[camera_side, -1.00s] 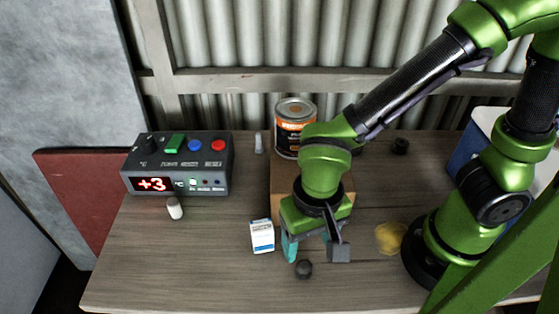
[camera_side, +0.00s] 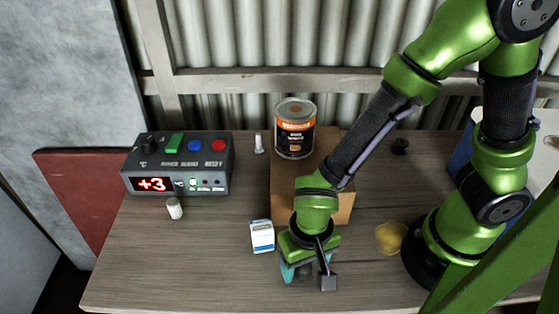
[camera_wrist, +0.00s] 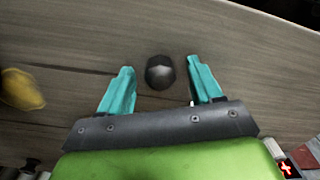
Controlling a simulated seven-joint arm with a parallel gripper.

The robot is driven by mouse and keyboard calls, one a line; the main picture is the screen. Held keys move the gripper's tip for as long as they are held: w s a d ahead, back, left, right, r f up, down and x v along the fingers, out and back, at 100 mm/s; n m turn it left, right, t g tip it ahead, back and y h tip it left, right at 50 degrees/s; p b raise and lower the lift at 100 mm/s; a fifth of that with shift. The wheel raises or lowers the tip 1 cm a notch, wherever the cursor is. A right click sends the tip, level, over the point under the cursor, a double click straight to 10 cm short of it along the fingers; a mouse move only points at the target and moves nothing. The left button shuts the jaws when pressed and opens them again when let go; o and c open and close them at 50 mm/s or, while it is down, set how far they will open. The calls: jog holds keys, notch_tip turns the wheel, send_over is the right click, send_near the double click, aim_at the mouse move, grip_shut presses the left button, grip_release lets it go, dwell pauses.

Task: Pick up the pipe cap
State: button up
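The pipe cap appears to be the small dark round piece (camera_wrist: 160,72) on the wooden table. In the wrist view it lies between the tips of my two teal fingers, with a gap on either side. My gripper (camera_wrist: 159,84) is open and holds nothing. In the side view my gripper (camera_side: 307,270) is low over the front of the table, and the dark piece (camera_side: 305,272) is mostly hidden by it.
A white-and-blue carton (camera_side: 262,237) stands just left of my gripper. Behind it are a cardboard box (camera_side: 283,200) and a paint can (camera_side: 295,128). A control box (camera_side: 178,165), white bottle (camera_side: 174,208), yellow item (camera_side: 390,238) and another dark piece (camera_side: 400,146) are farther off.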

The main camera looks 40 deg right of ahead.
jog(key=c, duration=1)
